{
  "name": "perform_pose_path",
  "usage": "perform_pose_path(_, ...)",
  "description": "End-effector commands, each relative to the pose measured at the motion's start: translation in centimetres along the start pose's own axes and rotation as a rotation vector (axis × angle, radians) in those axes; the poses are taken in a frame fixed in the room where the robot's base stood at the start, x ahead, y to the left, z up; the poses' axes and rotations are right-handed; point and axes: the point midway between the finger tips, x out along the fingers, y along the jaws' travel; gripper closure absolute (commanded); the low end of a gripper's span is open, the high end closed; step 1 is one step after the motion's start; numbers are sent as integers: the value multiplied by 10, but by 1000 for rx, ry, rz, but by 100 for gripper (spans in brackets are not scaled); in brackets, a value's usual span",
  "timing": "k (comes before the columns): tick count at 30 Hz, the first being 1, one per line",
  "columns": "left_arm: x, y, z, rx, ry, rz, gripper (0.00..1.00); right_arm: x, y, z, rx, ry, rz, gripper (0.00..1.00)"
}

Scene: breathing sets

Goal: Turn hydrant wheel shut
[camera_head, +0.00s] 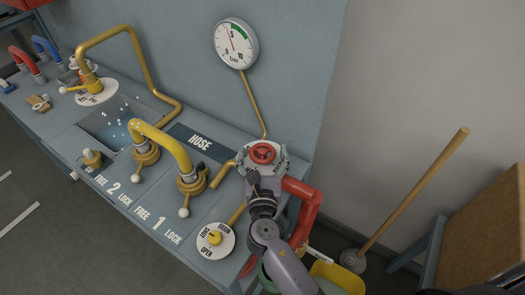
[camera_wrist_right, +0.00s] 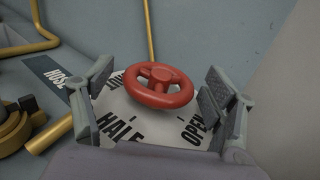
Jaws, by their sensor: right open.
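The hydrant wheel (camera_head: 262,153) is a small red handwheel above a round white dial plate (camera_head: 279,164) at the right end of the bench. In the right wrist view the red wheel (camera_wrist_right: 159,86) sits between my spread fingers, a little ahead of them. The plate (camera_wrist_right: 150,122) reads HALF and OPEN there, and a third label is partly hidden behind the wheel. My right gripper (camera_wrist_right: 158,97) is open, with a finger on either side of the wheel and no clear contact. In the head view my right gripper (camera_head: 264,180) reaches the plate's near edge. My left gripper is not in view.
A yellow pipe arch (camera_head: 165,143) and a sink (camera_head: 120,125) lie left of the wheel. A white SHUT/OPEN dial (camera_head: 215,241) is at the bench front. A red pipe (camera_head: 305,205) drops at right, near a yellow bucket (camera_head: 340,278) and a leaning wooden-handled tool (camera_head: 415,190).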

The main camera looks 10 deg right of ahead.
Motion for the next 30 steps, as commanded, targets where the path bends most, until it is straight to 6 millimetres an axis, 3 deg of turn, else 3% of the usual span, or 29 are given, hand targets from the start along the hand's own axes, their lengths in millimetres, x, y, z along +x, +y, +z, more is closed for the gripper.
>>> perform_pose_path(9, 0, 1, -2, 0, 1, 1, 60, -66, 0, -2, -2, 4, 1, 21)
perform_pose_path(15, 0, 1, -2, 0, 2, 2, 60, -98, 0, -1, 0, 2, 2, 21)
perform_pose_path(21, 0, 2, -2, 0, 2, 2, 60, -110, 0, 0, 0, 0, 1, 21)
perform_pose_path(30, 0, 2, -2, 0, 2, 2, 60, -110, 0, 0, 0, 0, 0, 21)
